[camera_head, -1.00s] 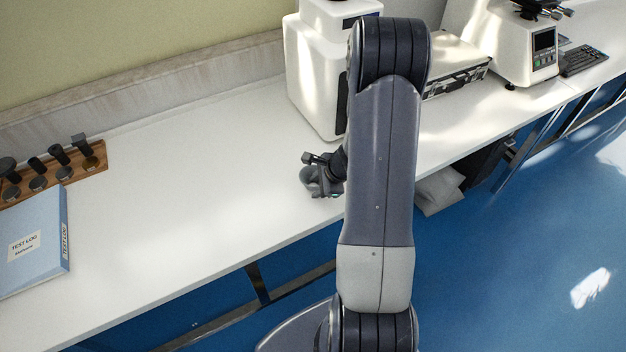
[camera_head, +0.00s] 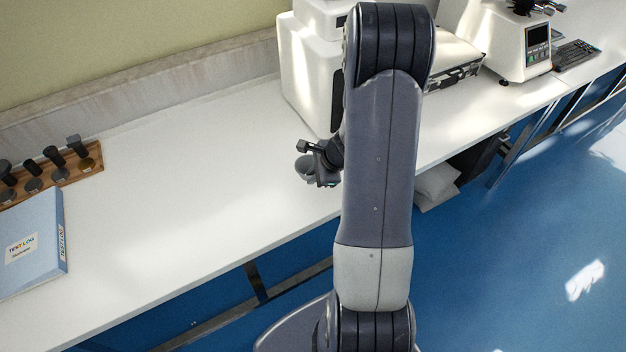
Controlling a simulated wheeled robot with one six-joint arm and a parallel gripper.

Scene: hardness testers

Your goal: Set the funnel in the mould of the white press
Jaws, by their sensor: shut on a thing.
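The white press (camera_head: 305,72) stands on the bench at upper centre, its front and right side largely hidden behind my arm. The mould is not visible. My gripper (camera_head: 312,168) is just left of my arm, in front of the press and over the bench's front part. It is shut on a small grey rounded thing, which looks like the funnel (camera_head: 303,168). Its far side is hidden by the gripper, and its exact tilt is hard to tell.
The white bench (camera_head: 190,200) is clear left of the gripper. A blue test log binder (camera_head: 30,250) and a wooden rack (camera_head: 85,168) with several dark tools lie at far left. A white tester (camera_head: 515,45), a case (camera_head: 455,65) and a keyboard (camera_head: 575,55) are at right.

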